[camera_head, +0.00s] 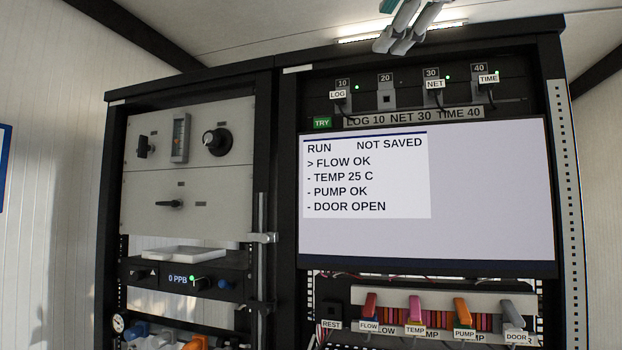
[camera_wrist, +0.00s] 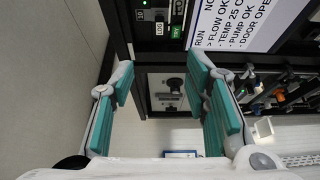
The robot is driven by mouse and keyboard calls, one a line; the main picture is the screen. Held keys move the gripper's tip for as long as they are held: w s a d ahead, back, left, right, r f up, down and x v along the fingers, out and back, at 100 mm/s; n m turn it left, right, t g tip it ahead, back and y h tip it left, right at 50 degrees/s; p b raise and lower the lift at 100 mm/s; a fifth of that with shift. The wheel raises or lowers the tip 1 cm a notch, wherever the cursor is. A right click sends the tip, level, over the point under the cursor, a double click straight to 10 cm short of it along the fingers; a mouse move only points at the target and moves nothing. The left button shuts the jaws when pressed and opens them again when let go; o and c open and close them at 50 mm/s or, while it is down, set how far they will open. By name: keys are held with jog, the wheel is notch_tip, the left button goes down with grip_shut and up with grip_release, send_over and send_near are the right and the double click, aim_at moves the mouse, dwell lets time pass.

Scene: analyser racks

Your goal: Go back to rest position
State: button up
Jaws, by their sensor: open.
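My gripper (camera_head: 400,30) hangs at the top edge of the head view, in front of the ceiling light and above the right rack; only part of it shows there. In the wrist view my gripper (camera_wrist: 163,80) has its two teal-padded fingers spread apart, with nothing held between them. The gap frames the left rack's panel (camera_wrist: 167,92) in the background, and no finger is seen touching anything.
The monitor (camera_head: 490,190) on the right rack reads "RUN NOT SAVED" and "DOOR OPEN". Labelled plugs LOG, NET (camera_head: 434,86) and TIME sit above it. Coloured FLOW, TEMP (camera_head: 415,308), PUMP and DOOR levers are below. A white tray (camera_head: 184,254) stands on the left rack.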

jog(key=d+f+m+g+h+b, duration=0.1)
jog(key=d+f+m+g, duration=0.15)
jog(key=f, duration=0.75)
jog(key=w+d+f+m+g+h, duration=0.15)
jog(key=f+m, duration=0.25)
jog(key=f, duration=0.6)
jog(key=d+f+m+g+b, duration=0.15)
jog(key=f+m, duration=0.25)
jog(key=f, duration=0.7)
jog(key=s+d+f+m+g, duration=0.1)
jog(key=s+f+m+g, duration=0.2)
jog(key=f, duration=1)
jog(key=s+d+f+m+g, duration=0.1)
jog(key=s+f+m+g, duration=0.2)
jog(key=f, duration=1)
jog(key=s+m, duration=0.3)
jog(key=s, duration=0.1)
jog(key=shift+s+d+g+h+b, duration=0.25)
jog(key=shift+g+h+b, duration=0.05)
jog(key=shift+g+h, duration=0.05)
jog(key=shift+m, duration=0.25)
jog(key=shift+c, duration=0.4)
